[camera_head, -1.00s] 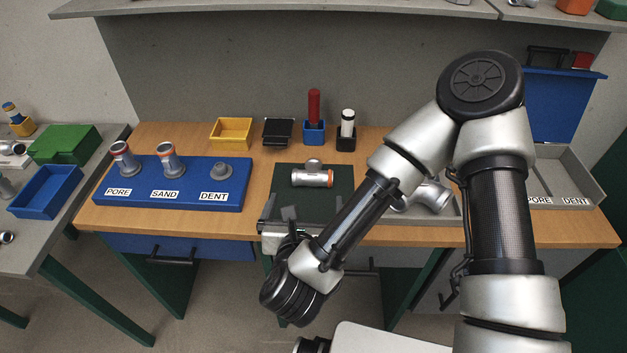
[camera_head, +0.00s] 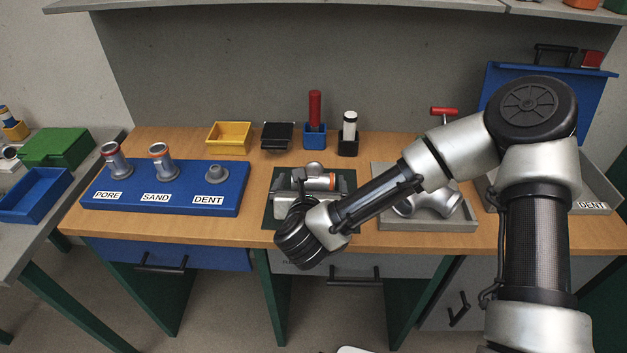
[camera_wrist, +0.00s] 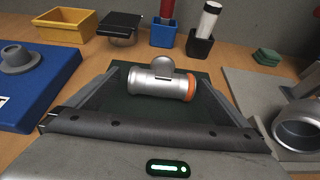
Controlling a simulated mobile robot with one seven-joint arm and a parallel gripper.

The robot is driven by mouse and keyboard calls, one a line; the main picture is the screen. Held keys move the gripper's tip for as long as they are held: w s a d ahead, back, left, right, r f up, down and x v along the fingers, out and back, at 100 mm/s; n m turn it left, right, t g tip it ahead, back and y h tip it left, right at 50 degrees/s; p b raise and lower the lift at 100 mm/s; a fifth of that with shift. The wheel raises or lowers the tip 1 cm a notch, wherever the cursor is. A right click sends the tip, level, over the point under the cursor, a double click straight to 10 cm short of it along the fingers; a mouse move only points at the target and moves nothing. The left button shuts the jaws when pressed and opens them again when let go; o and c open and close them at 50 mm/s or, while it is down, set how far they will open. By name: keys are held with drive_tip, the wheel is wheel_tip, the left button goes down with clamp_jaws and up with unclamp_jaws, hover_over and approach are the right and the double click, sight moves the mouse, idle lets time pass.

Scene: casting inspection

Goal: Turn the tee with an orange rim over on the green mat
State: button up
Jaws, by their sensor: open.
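The tee with an orange rim (camera_head: 318,182) lies on its side on the green mat (camera_head: 347,175), its orange end to the right. My gripper (camera_wrist: 160,98) is open, with one finger to each side of the tee and nothing held. In the head view my gripper (camera_head: 318,190) is at the front of the mat and hides part of the tee. I cannot tell whether the fingers touch the tee.
A grey tray (camera_head: 450,224) with a metal casting (camera_head: 432,200) is to the right. A yellow bin (camera_head: 229,138), a black holder (camera_head: 277,136) and two marker cups stand behind.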

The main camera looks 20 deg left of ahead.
sight(313, 180)
drive_tip(key=x, duration=0.3)
drive_tip(key=shift+w+d+f, duration=0.15)
drive_tip(key=shift+w+f, duration=0.05)
drive_tip(key=shift+w, duration=0.15)
drive_tip(key=shift+r, duration=0.1)
drive_tip(key=c, duration=1.6)
wheel_tip(313, 180, up, 10)
drive_tip(key=shift+p, duration=1.25)
